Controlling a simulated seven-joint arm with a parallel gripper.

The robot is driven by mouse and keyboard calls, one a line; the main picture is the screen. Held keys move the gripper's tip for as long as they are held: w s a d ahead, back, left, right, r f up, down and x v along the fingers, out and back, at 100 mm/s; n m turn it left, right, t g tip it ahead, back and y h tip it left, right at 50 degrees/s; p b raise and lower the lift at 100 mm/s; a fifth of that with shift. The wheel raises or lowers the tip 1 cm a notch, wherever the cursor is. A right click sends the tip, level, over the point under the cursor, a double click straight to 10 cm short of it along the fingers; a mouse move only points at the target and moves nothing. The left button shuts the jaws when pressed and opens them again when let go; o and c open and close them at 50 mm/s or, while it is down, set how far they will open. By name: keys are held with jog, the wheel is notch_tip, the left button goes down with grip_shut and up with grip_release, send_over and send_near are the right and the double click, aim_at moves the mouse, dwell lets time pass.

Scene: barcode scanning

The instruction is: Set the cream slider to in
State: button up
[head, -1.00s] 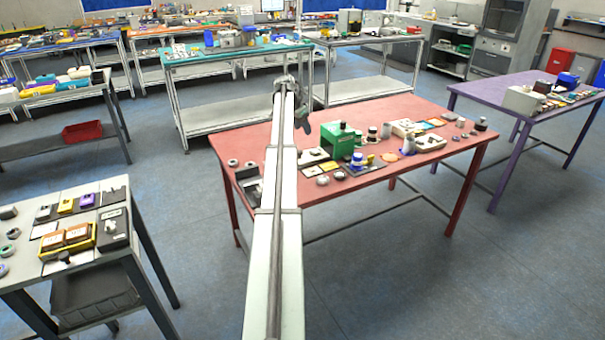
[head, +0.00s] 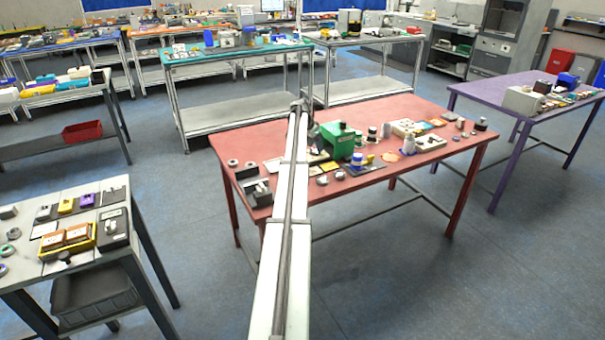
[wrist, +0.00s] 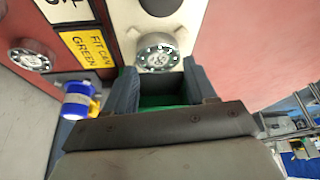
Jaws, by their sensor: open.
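My gripper (wrist: 162,85) is open in the wrist view, with its two blue-grey fingers apart. A green surface (wrist: 160,101) shows between them; I see nothing clearly gripped. Just past the fingers is a round metal knob-like part (wrist: 157,56) on a cream surface (wrist: 125,15). In the head view my arm's end is over the red table (head: 390,180), close to the left side of a green box (head: 337,143). I cannot single out the cream slider for certain; a cream unit (head: 405,128) stands farther right on that table.
A yellow "GREEN" label (wrist: 88,52) and a blue-white cylinder (wrist: 77,99) are left of the fingers in the wrist view. A purple table (head: 490,95) stands at right.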

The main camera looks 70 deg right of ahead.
notch_tip(320, 180, up, 8)
jog(key=s+a+f+n+t, duration=0.1)
jog(key=a+n, duration=0.1)
jog(key=a, duration=0.9)
jog(key=s+a+f+n, duration=0.1)
jog(key=s+a+n, duration=0.1)
jog(key=a, duration=1)
jog(key=shift+h, duration=0.3)
jog(key=f, duration=0.9)
jog(key=shift+w+d+f, duration=0.15)
jog(key=shift+w+f, duration=0.2)
jog(key=shift+f, duration=0.05)
jog(key=shift+s+d+v, duration=0.1)
jog(key=shift+s+v, duration=0.1)
jog(key=shift+v, duration=1.15)
jog(key=shift+s+d+v, duration=0.1)
jog(key=shift+s+v, duration=0.05)
jog(key=shift+v, duration=1.2)
jog(key=shift+r+t, duration=0.1)
jog(key=shift+t, duration=0.2)
